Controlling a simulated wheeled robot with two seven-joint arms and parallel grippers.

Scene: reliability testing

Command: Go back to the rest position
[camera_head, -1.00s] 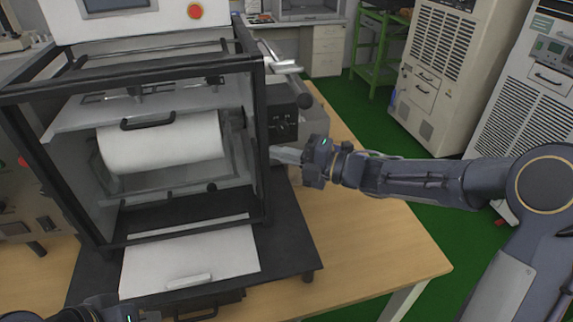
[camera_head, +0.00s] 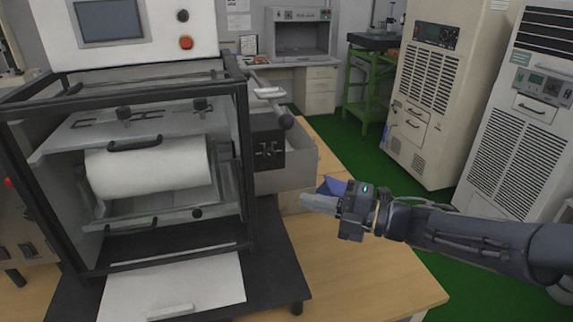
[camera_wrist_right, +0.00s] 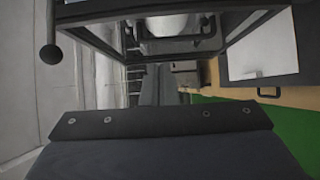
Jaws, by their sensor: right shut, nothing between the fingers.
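My right gripper (camera_head: 318,196) reaches in from the right in the head view, just right of the machine and over the wooden table. It is shut and empty, with a gap between it and the machine's black frame. In the right wrist view, the wide dark body of my gripper fills the lower part, and its shut fingers (camera_wrist_right: 156,88) point away from the camera. My left gripper is not in the head view now.
The test machine (camera_head: 243,165) with a black frame and white roller (camera_head: 150,167) stands on the wooden table (camera_head: 365,275). A lever (camera_head: 284,120) sticks out from its right side. Tall cabinets (camera_head: 425,95) stand on the green floor (camera_head: 360,145) at the right.

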